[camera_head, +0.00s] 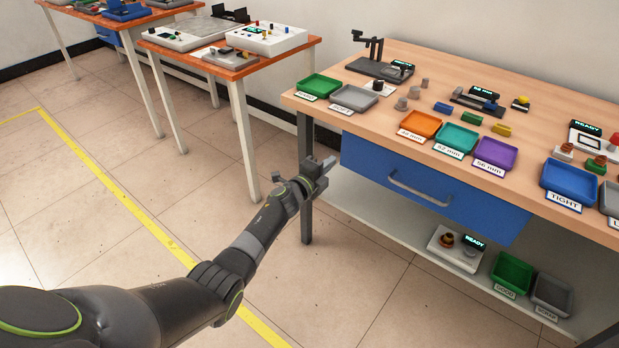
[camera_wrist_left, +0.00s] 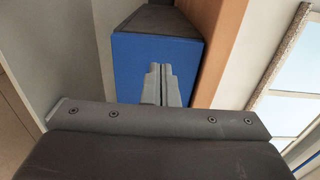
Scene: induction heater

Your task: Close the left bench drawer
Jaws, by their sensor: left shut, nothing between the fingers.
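The blue bench drawer (camera_head: 435,190) with its grey bar handle (camera_head: 418,189) sits under the front edge of the wooden bench top. In the head view its front lies close under that edge; I cannot tell how far it sticks out, if at all. My left gripper (camera_head: 326,164) is shut and empty, just left of the drawer's left end and near the bench leg. In the left wrist view the shut fingers (camera_wrist_left: 161,85) point at a blue panel (camera_wrist_left: 135,65), overlapping it; contact cannot be made out. My right gripper is not in view.
The bench top (camera_head: 330,121) carries coloured trays and small parts. A white lower shelf (camera_head: 370,220) holds a device, a green bin (camera_head: 511,274) and a grey bin (camera_head: 552,294). A second table (camera_head: 245,70) stands at the back left. The floor before the bench is clear.

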